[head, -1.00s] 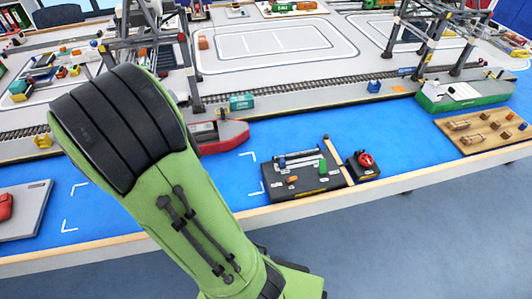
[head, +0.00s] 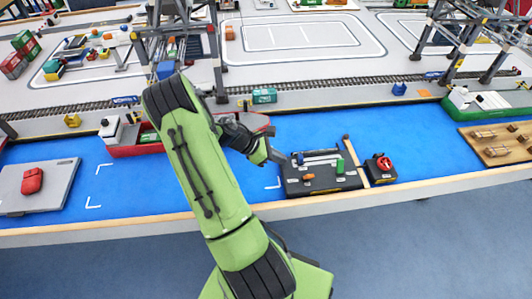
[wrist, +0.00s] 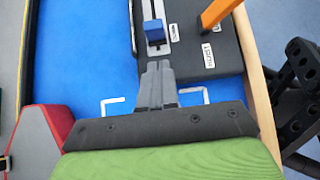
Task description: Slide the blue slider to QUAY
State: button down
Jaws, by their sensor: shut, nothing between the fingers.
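The black control panel (head: 322,185) stands on the blue surface near the table's front edge. In the wrist view the blue slider (wrist: 155,32) sits in a pale slot running away from my gripper, at the near part of the visible slot. Small white labels beside it are too small to read surely. My gripper (wrist: 157,68) is shut and empty, its tips just short of the slider with a small gap. In the head view my gripper (head: 284,159) is at the panel's left edge, and the blue slider (head: 299,158) is small there.
The panel also carries a green lever (head: 340,165) and an orange handle (wrist: 215,12). A box with a red knob (head: 384,164) stands to its right, past a wooden strip (head: 356,162). A red-hulled ship (head: 140,150) lies behind my arm. Blue surface left of the panel is clear.

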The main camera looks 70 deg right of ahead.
aim_at(298, 160)
jog(key=shift+s+d+r, duration=0.1)
jog(key=shift+s+d, duration=0.4)
jog(key=shift+s, duration=0.3)
jog(key=shift+s+d, duration=0.45)
jog(key=shift+s, duration=0.3)
